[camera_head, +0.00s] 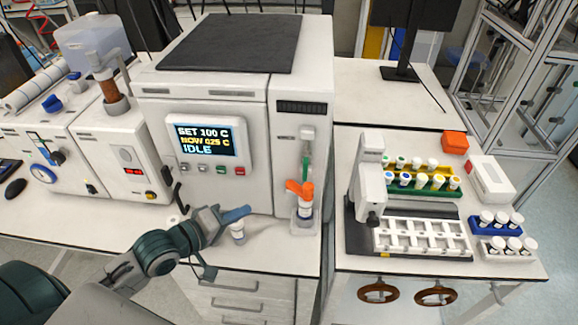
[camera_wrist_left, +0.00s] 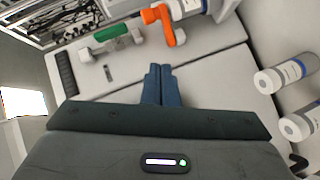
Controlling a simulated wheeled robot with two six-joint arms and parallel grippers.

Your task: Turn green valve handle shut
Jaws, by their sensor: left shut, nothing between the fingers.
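The green valve handle (camera_head: 306,165) is a slim upright green bar on the front right of the large white reactor, below a white fitting. In the left wrist view the green handle (camera_wrist_left: 112,34) lies against a pale fitting at the upper left. An orange valve handle (camera_head: 298,187) is just below it, and this orange handle (camera_wrist_left: 164,24) also shows at the top of the wrist view. My left gripper (camera_head: 247,211) is shut and empty, left of and lower than both handles, apart from them. Its blue fingers (camera_wrist_left: 160,68) are together. My right gripper is not in view.
A white-capped vial (camera_head: 238,231) stands on the bench close under my left gripper. A labelled bottle (camera_head: 305,209) stands below the orange handle. The reactor screen (camera_head: 206,141) reads IDLE. Vial racks (camera_head: 423,180) and a white tray (camera_head: 423,237) fill the right table.

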